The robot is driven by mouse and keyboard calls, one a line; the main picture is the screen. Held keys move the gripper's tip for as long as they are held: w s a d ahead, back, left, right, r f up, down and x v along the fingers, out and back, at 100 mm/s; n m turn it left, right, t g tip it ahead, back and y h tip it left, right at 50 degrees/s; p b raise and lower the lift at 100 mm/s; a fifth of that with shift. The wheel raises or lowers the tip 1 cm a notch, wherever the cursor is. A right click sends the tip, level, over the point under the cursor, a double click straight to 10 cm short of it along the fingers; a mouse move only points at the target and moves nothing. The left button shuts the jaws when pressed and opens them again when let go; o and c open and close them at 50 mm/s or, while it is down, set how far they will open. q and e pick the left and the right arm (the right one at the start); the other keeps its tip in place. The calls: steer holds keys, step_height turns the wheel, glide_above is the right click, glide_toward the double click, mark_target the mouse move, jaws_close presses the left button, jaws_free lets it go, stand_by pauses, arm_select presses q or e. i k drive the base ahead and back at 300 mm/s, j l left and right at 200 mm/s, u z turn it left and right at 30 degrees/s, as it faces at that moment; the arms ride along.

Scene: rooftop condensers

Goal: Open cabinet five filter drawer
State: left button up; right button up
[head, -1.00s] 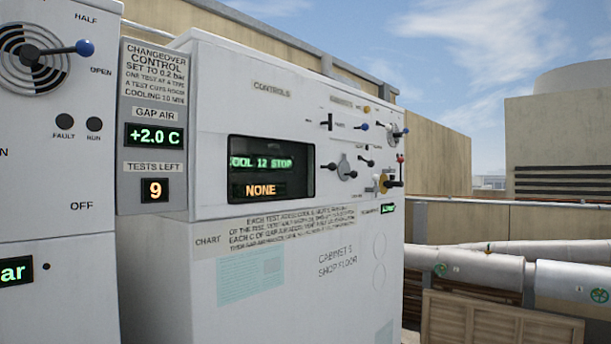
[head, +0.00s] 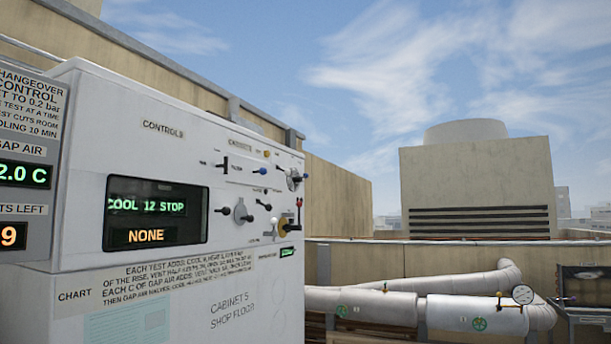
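A white cabinet (head: 180,290) stands at the left, with a "CONTROLS" panel on its upper part. Its display (head: 155,215) reads "COOL 12 STOP" and "NONE". Several small knobs and levers (head: 241,210) sit to the right of the display. The lettering on its lower front reads "CABINET", then a character that looks like 5 or S, and "SHOP FLOOR". No filter drawer can be made out in this view. Neither of my grippers is in view.
A grey changeover control box (head: 30,170) is cut off at the left edge. A beige rooftop unit (head: 475,185) with dark louvres stands behind. A beige wall runs behind the cabinet.

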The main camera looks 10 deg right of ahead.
mark_target(242, 169)
steer(key=i+u, duration=0.15)
steer(key=u, duration=0.25)
steer(key=i+l+u, duration=0.15)
steer(key=u, duration=0.2)
steer(key=i+l+u, duration=0.4)
steer(key=i+l, duration=0.15)
steer(key=l, duration=0.3)
steer(key=i+l, duration=0.15)
steer(key=l, duration=0.15)
steer(key=i+l, duration=0.15)
steer(key=l, duration=0.15)
steer(key=i+l, duration=0.15)
steer(key=l+u, duration=0.05)
steer(key=l, duration=0.05)
